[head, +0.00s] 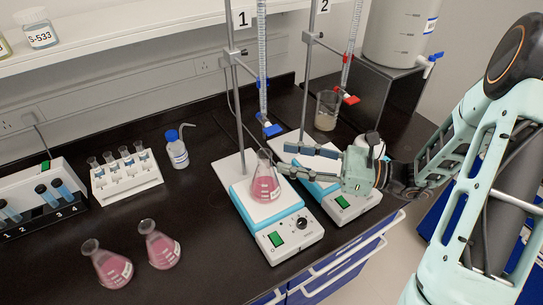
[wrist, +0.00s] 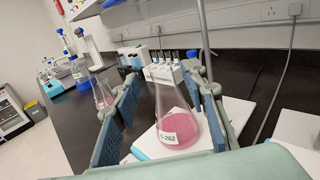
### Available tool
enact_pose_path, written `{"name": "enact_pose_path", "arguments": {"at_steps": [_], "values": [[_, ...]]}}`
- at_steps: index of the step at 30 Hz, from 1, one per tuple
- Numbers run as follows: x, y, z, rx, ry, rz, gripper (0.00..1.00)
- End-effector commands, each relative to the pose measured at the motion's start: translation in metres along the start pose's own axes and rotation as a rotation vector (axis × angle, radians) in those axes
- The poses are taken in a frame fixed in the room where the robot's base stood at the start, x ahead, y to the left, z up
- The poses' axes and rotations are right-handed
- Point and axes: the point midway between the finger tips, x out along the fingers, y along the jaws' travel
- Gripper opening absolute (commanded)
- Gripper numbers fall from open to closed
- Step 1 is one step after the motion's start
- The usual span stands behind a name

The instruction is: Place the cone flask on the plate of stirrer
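A cone flask with pink liquid (head: 265,185) stands upright on the white plate of the stirrer (head: 285,215) under the stand marked 1. In the wrist view the flask (wrist: 172,125), labelled S-262, appears between my two fingers, with gaps on both sides. My gripper (head: 284,159) is open, its fingertips just right of the flask's neck and upper body. The white plate (wrist: 140,144) shows under the flask in the wrist view. Two more pink cone flasks stand on the bench at the left, one (head: 108,265) and another (head: 160,246).
A second stirrer (head: 350,205) stands to the right, below my gripper. Burettes (head: 262,60) and stand rods rise close behind the flask. A beaker (head: 327,110), wash bottle (head: 177,152) and white tube rack (head: 127,180) stand further back. The bench's front left is clear.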

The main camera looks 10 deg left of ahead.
Motion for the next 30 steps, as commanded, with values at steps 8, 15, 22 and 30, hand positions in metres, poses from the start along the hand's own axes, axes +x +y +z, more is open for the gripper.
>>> {"name": "enact_pose_path", "arguments": {"at_steps": [8, 15, 22, 30], "values": [[-0.045, 0.0, -0.001, 0.0, 0.0, -0.001, 0.39], [-0.054, 0.001, 0.0, 0.002, 0.0, 0.001, 0.39], [-0.054, 0.001, 0.0, 0.001, 0.0, 0.001, 0.39], [-0.057, 0.001, -0.018, -0.043, 0.083, 0.016, 0.39]]}}
